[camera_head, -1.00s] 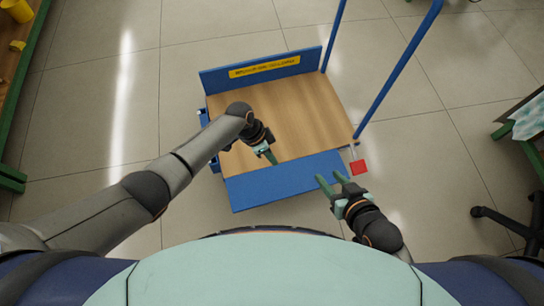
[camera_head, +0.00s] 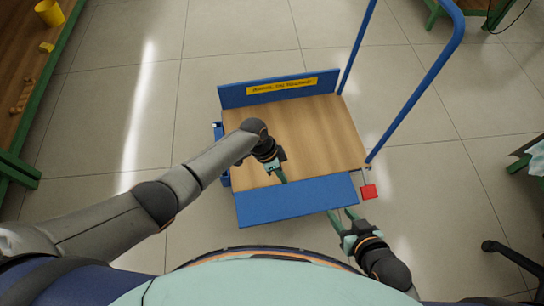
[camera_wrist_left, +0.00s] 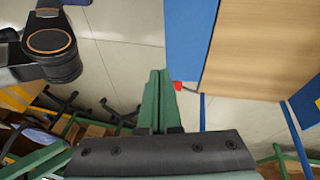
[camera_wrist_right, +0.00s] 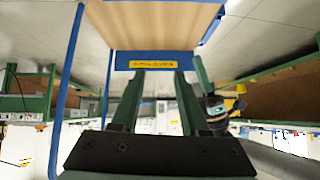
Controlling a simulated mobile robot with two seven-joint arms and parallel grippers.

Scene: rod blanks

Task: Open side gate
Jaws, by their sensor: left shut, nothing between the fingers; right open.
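A blue cart has a wooden deck (camera_head: 300,130) and a blue far panel with a yellow label (camera_head: 282,87). The blue side gate (camera_head: 297,201) runs along the deck's near edge; I cannot tell whether it is upright or tilted. My left gripper (camera_head: 282,178) is shut and empty, above the deck by the gate's upper edge. In the left wrist view its fingers (camera_wrist_left: 159,85) are together beside the gate (camera_wrist_left: 188,40). My right gripper (camera_head: 343,212) is open, at the gate's lower right edge; contact is unclear.
The cart's tall blue handle (camera_head: 415,80) rises on the right. A green-framed wooden bench (camera_head: 35,75) with a yellow bucket (camera_head: 49,13) stands at the far left. A chair base (camera_head: 510,258) is at the lower right. The tiled floor around the cart is clear.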

